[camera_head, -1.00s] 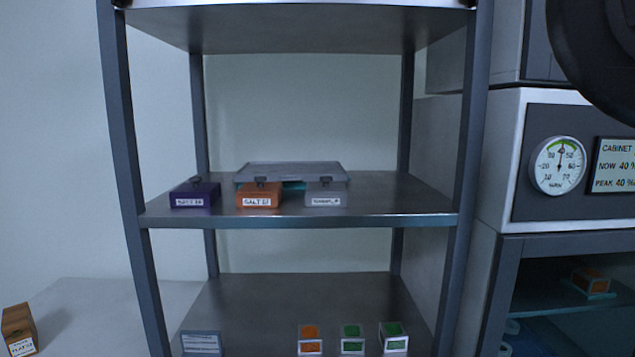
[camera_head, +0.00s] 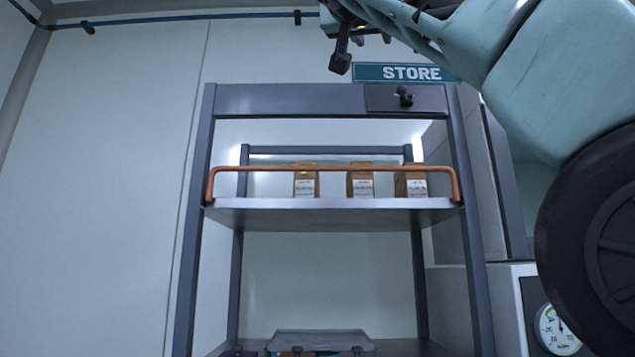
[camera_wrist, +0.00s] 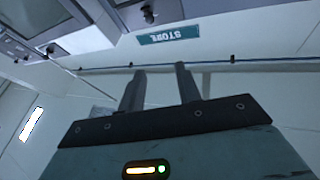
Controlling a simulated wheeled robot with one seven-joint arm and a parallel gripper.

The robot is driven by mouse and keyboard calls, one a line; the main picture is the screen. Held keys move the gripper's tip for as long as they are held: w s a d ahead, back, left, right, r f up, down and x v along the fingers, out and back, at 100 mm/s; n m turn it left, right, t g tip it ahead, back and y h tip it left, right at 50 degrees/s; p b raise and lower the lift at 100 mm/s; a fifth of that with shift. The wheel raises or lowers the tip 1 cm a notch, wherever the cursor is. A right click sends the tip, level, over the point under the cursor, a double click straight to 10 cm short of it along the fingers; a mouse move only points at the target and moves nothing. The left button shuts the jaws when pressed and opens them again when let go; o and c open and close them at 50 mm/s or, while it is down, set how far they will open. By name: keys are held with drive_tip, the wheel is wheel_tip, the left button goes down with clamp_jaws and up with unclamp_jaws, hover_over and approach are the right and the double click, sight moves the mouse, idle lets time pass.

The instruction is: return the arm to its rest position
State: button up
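My arm crosses the upper right of the head view, raised in front of the shelf rack. My gripper shows at its end near the top (camera_head: 341,58), where one dark finger points down and the rest is partly cut off by the frame edge. In the wrist view my gripper (camera_wrist: 160,72) has its two dark fingers standing apart with nothing between them. The wrist view looks past the fingers at a pale wall and a STORE sign (camera_wrist: 168,35) that appears upside down.
A grey shelf rack (camera_head: 333,213) stands ahead, its upper shelf holding several brown labelled boxes (camera_head: 360,182) behind a copper rail (camera_head: 225,169). A lower shelf holds a grey tray (camera_head: 320,340). A gauge cabinet (camera_head: 527,300) is at right.

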drive_tip(key=w+a+f+n+g+y, duration=0.3)
drive_tip(key=w+f+n+y, duration=0.35)
drive_tip(key=w+f, duration=0.8)
drive_tip(key=s+a+f+n+g+y+b, duration=0.1)
drive_tip(key=a+f+n+g, duration=0.15)
drive_tip(key=f, duration=0.95)
drive_tip(key=a+f+n+g+y, duration=0.15)
drive_tip(key=f+g, duration=0.25)
drive_tip(key=f, duration=0.8)
drive_tip(key=s+d+f+n+g, duration=0.1)
drive_tip(key=s+d+f+g, duration=0.15)
drive_tip(key=s+f, duration=0.6)
drive_tip(key=s+d+f+n+g+y+b, duration=0.1)
drive_tip(key=s+f+g, duration=0.3)
drive_tip(key=f, duration=0.7)
drive_tip(key=s+d+f+n+g, duration=0.1)
drive_tip(key=s+f+n, duration=0.1)
drive_tip(key=s+f, duration=0.7)
drive_tip(key=s+d+f+g, duration=0.3)
drive_tip(key=s+d+f, duration=0.4)
drive_tip(key=s+f, duration=0.4)
drive_tip(key=shift+s+d+h+b, duration=0.35)
drive_tip(key=shift+s+h, duration=0.05)
drive_tip(key=shift+s, duration=0.4)
